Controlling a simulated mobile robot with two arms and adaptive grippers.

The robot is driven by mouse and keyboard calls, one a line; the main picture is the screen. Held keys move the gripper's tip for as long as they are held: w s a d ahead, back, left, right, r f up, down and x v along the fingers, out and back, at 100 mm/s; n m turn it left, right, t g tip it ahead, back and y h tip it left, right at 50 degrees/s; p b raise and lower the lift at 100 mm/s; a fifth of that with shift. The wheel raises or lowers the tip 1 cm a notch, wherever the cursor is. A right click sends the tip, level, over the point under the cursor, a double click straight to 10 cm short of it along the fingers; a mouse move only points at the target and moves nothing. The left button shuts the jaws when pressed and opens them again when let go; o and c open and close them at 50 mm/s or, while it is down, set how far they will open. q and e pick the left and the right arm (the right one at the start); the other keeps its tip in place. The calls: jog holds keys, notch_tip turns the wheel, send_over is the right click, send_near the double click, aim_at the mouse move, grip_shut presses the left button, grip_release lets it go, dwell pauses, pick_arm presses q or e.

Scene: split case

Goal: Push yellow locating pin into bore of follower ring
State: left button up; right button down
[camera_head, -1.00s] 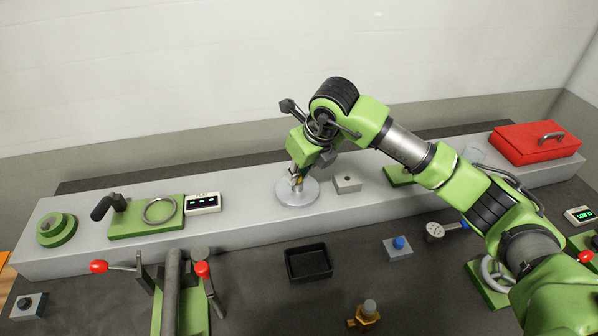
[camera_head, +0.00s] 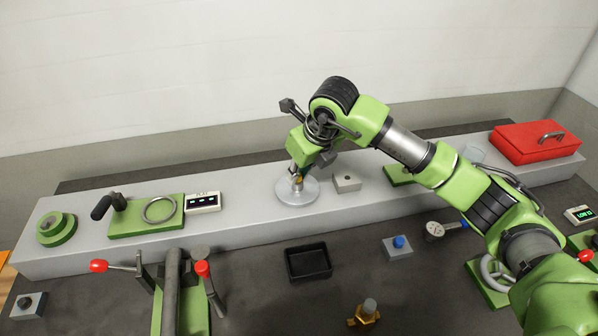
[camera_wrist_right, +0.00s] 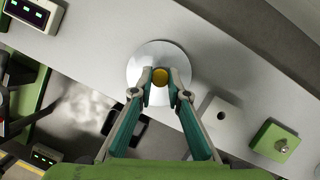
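The yellow locating pin (camera_wrist_right: 160,76) shows end-on in the right wrist view, between the fingertips of my right gripper (camera_wrist_right: 160,80). The fingers appear to touch it on both sides. In the head view my right gripper (camera_head: 297,180) points down over a pale round disc (camera_head: 297,194), with a bit of yellow at its tips. The disc also shows in the right wrist view (camera_wrist_right: 142,57), under and around the pin. I cannot tell whether this disc is the follower ring. Any bore beneath the pin is hidden, as is the pin's lower end. My left gripper is out of view.
A small grey block with a hole (camera_head: 346,182) stands close right of the disc. A green plate with a metal ring (camera_head: 146,217) and a display box (camera_head: 203,202) are left on the grey shelf. A black tray (camera_head: 308,262) lies in front. A red box (camera_head: 535,143) stands far right.

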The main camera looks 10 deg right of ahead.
jog(key=c, duration=1.9)
grip_release()
jog(key=v, duration=1.2)
jog(key=shift+s, duration=0.1)
